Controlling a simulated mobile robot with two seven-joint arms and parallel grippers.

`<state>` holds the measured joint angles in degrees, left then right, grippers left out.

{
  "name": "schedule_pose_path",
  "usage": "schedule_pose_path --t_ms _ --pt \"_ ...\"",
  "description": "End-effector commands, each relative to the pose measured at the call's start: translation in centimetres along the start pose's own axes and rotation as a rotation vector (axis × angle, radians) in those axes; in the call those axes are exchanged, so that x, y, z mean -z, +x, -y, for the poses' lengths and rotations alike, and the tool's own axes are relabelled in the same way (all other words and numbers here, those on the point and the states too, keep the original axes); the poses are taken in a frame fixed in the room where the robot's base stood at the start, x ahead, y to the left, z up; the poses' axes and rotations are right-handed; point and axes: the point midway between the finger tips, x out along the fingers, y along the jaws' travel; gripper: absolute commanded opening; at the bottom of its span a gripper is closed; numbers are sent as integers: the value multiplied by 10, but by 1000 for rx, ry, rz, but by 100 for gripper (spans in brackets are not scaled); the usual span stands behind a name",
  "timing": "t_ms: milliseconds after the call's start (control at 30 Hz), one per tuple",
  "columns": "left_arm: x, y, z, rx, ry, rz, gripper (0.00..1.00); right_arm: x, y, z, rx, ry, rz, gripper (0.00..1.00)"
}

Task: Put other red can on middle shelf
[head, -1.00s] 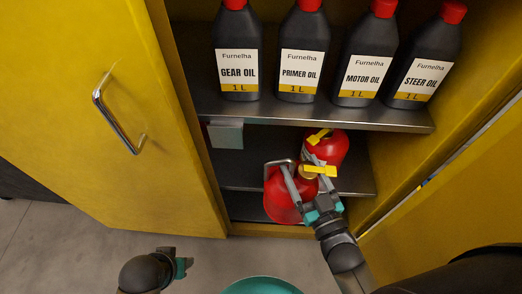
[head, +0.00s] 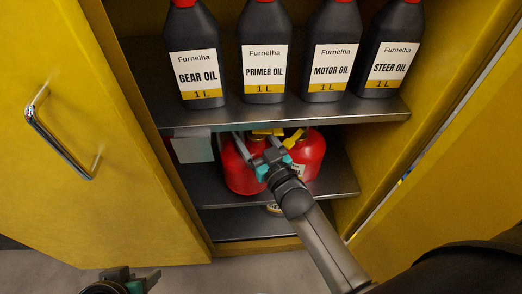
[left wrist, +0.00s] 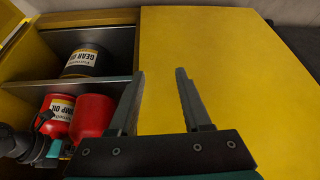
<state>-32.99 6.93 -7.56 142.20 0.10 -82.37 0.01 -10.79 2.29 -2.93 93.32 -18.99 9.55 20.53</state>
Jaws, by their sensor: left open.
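Two red cans with yellow tops stand out in the head view at the middle shelf (head: 335,185) of the yellow cabinet. The left red can (head: 240,172) is at my right gripper (head: 258,146), whose fingers are around its top and handle. I cannot tell whether its base touches the shelf. The other red can (head: 310,155) is just right of it, partly behind my right arm. In the left wrist view, the cans show at the left, one plain red (left wrist: 92,116) and one labelled (left wrist: 58,112). My left gripper (left wrist: 160,75) is open and empty, low in front of the left door.
Black oil bottles (head: 265,50) fill the upper shelf (head: 290,115) close above the cans. The open left door (head: 70,140) and right door (head: 445,180) flank the cabinet.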

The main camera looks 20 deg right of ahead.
Motion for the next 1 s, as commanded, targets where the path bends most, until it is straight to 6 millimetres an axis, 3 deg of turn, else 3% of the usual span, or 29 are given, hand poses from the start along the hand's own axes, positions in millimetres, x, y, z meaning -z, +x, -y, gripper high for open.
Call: schedule_pose_path --t_ms 200,533,1000 --pt "14 18 -14 -37 12 -123 48 4 19 0 3 0 -17 0" --pt "33 30 -34 -87 16 -300 48 4 43 0 3 0 -16 0" --pt "44 34 -47 -123 12 -418 48 -1 49 0 2 1 -15 0"
